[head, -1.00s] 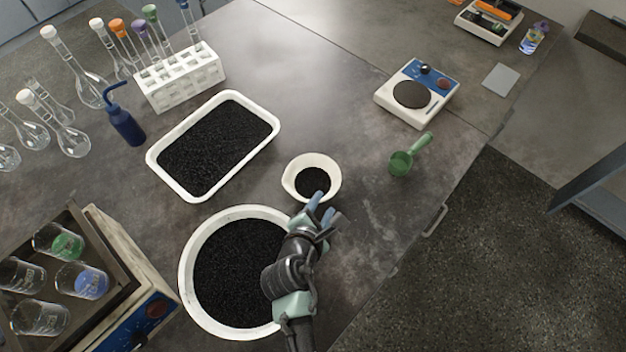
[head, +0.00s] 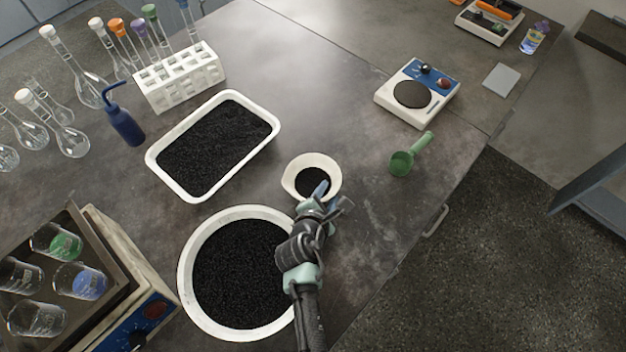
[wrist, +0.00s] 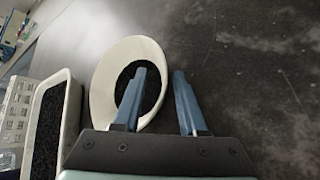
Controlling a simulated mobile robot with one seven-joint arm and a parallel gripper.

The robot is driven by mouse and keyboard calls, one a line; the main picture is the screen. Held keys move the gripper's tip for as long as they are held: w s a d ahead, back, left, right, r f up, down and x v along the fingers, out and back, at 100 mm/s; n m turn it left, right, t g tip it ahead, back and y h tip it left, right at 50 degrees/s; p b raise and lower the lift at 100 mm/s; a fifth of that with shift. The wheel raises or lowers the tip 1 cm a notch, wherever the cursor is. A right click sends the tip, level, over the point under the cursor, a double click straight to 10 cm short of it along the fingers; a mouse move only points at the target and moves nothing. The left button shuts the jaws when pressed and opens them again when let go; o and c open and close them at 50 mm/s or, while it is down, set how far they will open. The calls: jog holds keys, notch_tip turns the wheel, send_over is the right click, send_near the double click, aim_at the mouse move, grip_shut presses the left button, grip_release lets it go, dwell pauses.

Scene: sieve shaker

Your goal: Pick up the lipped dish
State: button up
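The lipped dish, a small white bowl (head: 305,162) partly filled with black granules, stands on the grey bench near the middle of the head view. It also shows in the wrist view (wrist: 103,85), left of centre. My gripper (head: 334,196) is open at the dish's lower right edge. In the wrist view my gripper (wrist: 159,75) has its left finger over the dish's inside and its right finger outside, with the right rim between them. I cannot tell whether either finger touches the wall. The fingers hide part of the near rim.
A large round white basin (head: 188,285) of black granules stands close below the dish. A white rectangular tray (head: 160,172) lies to its left. A green scoop (head: 402,162) and a hotplate-like device (head: 440,100) stand to the right. Bench between dish and scoop is clear.

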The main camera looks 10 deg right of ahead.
grip_shut()
dwell(1.2)
